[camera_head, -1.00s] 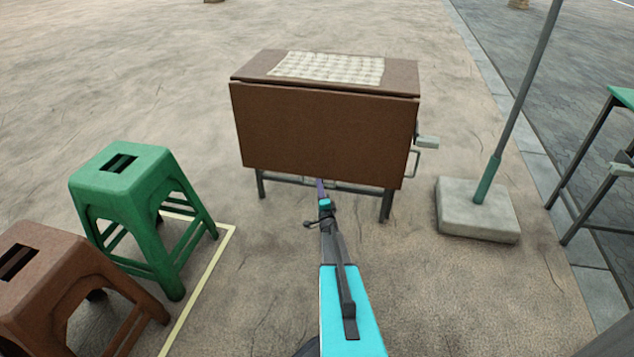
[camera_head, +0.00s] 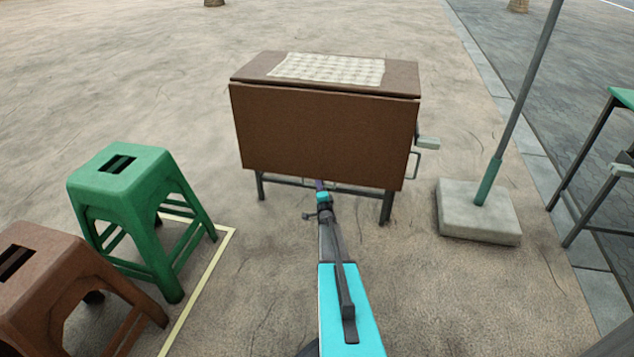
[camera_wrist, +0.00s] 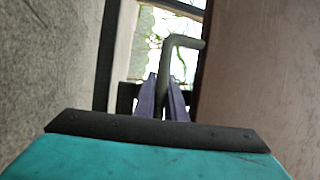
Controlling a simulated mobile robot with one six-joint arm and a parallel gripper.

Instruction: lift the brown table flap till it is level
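The brown table flap (camera_head: 325,130) hangs straight down from the front edge of the brown table top (camera_head: 402,78). In the wrist view the flap (camera_wrist: 262,80) fills the right side as a brown face. My gripper (camera_wrist: 162,78) has two purple fingers, standing apart. A grey-green bent rod (camera_wrist: 185,42) rises between or just beyond them, close to the flap; I cannot tell whether they touch it.
A patterned cloth (camera_head: 328,69) lies on the table top. A grey crank-like bracket (camera_head: 427,143) sticks out at the table's right side. A green stool (camera_head: 125,170) and a brown stool (camera_head: 60,270) stand left. A pole in a concrete block (camera_head: 478,220) stands right.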

